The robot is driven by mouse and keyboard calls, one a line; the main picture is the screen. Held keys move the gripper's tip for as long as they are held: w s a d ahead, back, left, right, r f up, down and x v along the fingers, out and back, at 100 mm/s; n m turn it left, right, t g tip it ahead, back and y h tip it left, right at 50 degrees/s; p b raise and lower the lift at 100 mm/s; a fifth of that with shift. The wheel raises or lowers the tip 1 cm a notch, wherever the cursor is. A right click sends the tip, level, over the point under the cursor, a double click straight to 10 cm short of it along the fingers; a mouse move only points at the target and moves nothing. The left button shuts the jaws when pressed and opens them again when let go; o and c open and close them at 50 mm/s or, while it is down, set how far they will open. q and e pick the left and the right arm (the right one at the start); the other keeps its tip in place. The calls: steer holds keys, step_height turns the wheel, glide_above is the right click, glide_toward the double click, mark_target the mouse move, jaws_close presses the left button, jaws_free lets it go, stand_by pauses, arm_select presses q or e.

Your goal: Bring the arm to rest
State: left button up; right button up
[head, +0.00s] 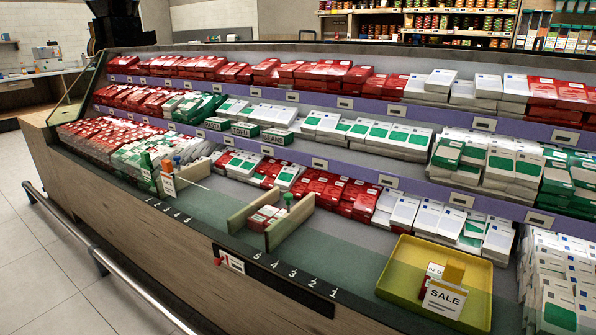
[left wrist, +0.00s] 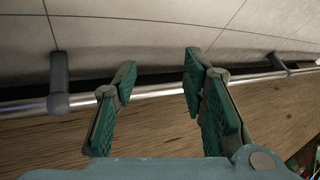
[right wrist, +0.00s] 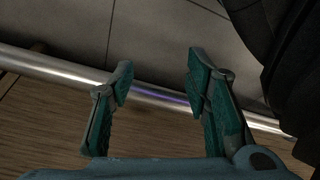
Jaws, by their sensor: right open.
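My left gripper (left wrist: 160,95) is open and empty in the left wrist view, its green-padded fingers apart above the wooden counter front and a metal rail. My right gripper (right wrist: 158,95) is open and empty in the right wrist view, also over the wooden front and the rail. Neither gripper nor arm shows in the head view. No orange juicer can be made out.
A tiered shelf (head: 330,150) holds rows of red, white and green boxes. A yellow tray (head: 400,285) with a SALE sign (head: 444,298) stands at the front right. A wooden divider (head: 289,222) stands mid-counter. A metal rail (head: 125,279) runs along the counter's front.

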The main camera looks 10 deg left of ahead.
arm_select(q)
steer(key=s+d+f+n+g+h+p, duration=0.1)
steer(key=s+d+f, duration=0.1)
steer(key=s+d, duration=0.45)
steer(key=s+d+f+n+g+h, duration=0.15)
steer(key=s+d, duration=0.25)
steer(key=d, duration=0.6)
steer(key=s+a+r+m+g+p, duration=0.1)
steer(key=s+r+p, duration=1.2)
steer(key=p, duration=1.3)
step_height(320, 180, up, 4)
steer(key=shift+s+a+f+g, duration=0.2)
steer(key=shift+a+g, duration=0.55)
steer(key=shift+a, duration=0.25)
arm_select(e)
steer(key=s+d+r+g, duration=0.1)
steer(key=s+r+g, duration=0.1)
steer(key=s+r, duration=1.2)
step_height(320, 180, up, 4)
steer(key=shift+s+d+r+n, duration=0.1)
steer(key=shift+s+d+n, duration=0.2)
steer(key=shift+s+d, duration=0.05)
arm_select(q)
steer(key=shift+m, duration=0.25)
